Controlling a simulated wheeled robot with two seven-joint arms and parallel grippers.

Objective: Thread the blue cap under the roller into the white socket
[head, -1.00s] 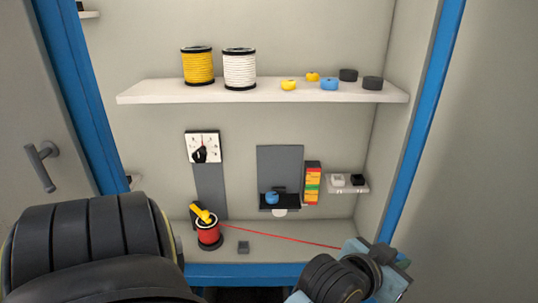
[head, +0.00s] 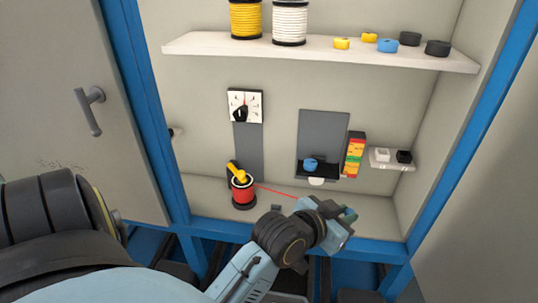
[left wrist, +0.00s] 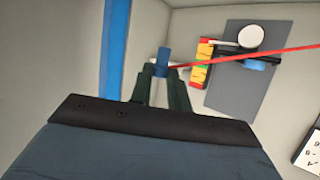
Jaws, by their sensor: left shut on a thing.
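My left gripper (head: 347,214) is in front of the cabinet, low and right of centre. In the left wrist view its two dark fingers (left wrist: 161,76) are shut on a small blue cap (left wrist: 162,58), from which the taut red cable (left wrist: 260,55) runs right. In the head view the cable (head: 275,191) runs from the red spool (head: 243,193) to behind the gripper, which hides the cap. A blue roller-like piece (head: 310,163) sits on a black bracket above a white rounded piece (head: 316,181). The white socket (head: 382,155) is on a small right shelf. My right gripper is out of view.
A black block (head: 404,156) stands beside the white socket. A red, yellow and green stack (head: 355,154) stands between the bracket and that shelf. The upper shelf (head: 330,54) holds spools and small discs. Blue frame posts (head: 475,125) edge the cabinet. A dial (head: 245,106) is on the back wall.

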